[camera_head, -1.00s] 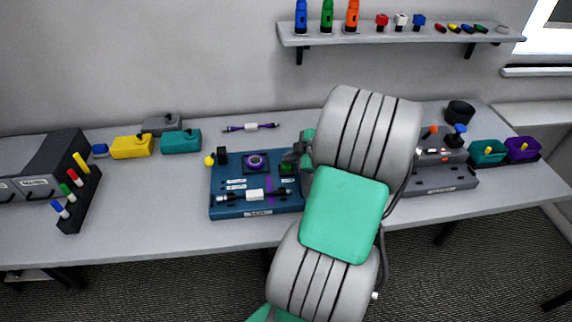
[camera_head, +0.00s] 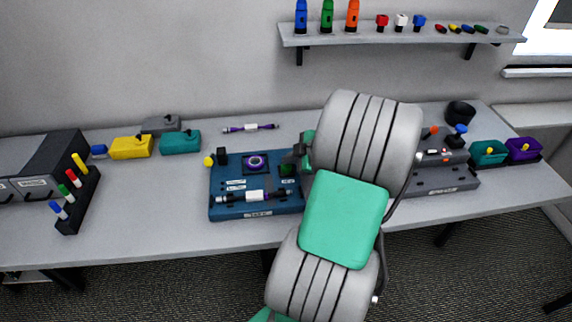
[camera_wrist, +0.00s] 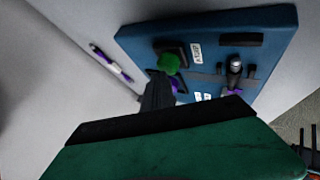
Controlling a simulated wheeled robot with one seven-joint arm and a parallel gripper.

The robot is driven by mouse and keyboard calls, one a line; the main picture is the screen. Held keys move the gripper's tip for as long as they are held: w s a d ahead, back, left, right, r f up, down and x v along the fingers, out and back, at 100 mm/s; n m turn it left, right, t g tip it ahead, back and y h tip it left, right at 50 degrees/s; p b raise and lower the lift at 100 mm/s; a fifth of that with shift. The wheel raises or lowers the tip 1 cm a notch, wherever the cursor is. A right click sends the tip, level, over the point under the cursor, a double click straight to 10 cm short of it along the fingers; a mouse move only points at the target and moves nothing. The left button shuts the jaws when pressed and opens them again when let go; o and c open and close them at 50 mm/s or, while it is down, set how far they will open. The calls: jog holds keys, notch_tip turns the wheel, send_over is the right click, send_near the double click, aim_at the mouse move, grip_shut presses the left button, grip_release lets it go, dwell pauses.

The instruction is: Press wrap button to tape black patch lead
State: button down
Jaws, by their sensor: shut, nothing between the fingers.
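The blue wrapping station (camera_head: 222,208) stands mid-desk, and its board also fills the upper wrist view (camera_wrist: 150,35). The black patch lead (camera_head: 232,197) lies across its front with a white middle piece; one end shows in the wrist view (camera_wrist: 235,66). A purple tape reel (camera_head: 255,162) sits behind the lead.
A purple-ended cable (camera_head: 250,127) lies behind the station. Yellow (camera_head: 131,147) and teal (camera_head: 181,142) boxes stand left, beyond a marker rack (camera_head: 80,203). A grey fixture (camera_head: 440,180) and teal (camera_head: 488,153) and purple (camera_head: 523,149) bins stand right. The front-left desk is clear.

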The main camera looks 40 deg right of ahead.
aim_at(289, 167)
jog(key=shift+r, duration=0.85)
notch_tip(289, 167, up, 6)
jog(key=shift+p, duration=1.15)
